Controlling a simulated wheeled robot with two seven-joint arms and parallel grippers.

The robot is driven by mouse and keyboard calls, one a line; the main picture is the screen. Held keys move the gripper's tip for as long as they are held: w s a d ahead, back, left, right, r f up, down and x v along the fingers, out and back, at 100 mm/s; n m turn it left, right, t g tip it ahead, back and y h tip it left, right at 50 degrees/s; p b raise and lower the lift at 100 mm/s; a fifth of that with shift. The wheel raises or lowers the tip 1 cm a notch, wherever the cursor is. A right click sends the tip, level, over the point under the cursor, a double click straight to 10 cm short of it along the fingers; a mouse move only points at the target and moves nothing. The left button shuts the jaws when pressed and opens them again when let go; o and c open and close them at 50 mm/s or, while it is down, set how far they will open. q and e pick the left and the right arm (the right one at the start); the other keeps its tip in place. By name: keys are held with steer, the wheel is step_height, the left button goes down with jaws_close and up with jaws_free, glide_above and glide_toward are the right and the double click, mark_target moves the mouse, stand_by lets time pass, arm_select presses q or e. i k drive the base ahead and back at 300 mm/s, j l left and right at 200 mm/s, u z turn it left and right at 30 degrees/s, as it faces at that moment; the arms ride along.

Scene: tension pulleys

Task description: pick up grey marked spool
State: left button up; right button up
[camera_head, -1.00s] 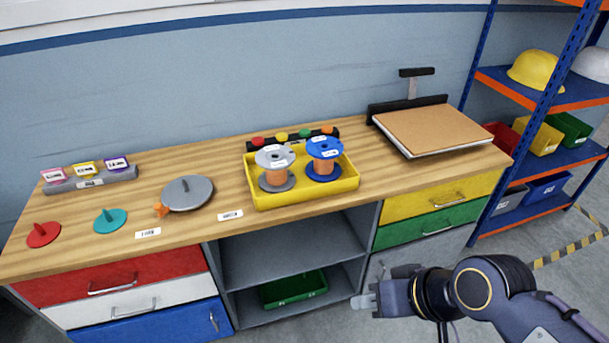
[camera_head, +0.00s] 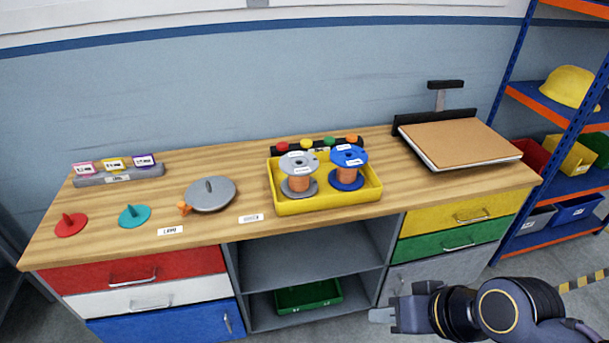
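The grey marked spool (camera_head: 299,173) stands upright in a yellow tray (camera_head: 328,204) on the wooden bench. It has grey flanges, a copper-coloured winding and a white label on top. A blue spool (camera_head: 347,168) stands to its right in the same tray. My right gripper (camera_head: 383,315) is low at the bottom right, in front of the cabinet and well away from the spool. It looks empty, but its finger gap is hard to make out. My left gripper is not in view.
A grey disc (camera_head: 210,195), a teal disc (camera_head: 134,216) and a red disc (camera_head: 71,225) lie left of the tray. A flat board press (camera_head: 459,146) stands at the right. A row of coloured knobs (camera_head: 329,142) is behind the tray. A shelf rack (camera_head: 555,120) stands right.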

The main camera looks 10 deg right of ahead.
mark_target(299, 175)
steer(key=i+j+z, duration=0.2)
steer(key=i+z, duration=0.2)
steer(key=i+j+z, duration=0.5)
steer(key=j+z, duration=0.25)
steer(key=i+l, duration=0.05)
steer(key=l, duration=0.1)
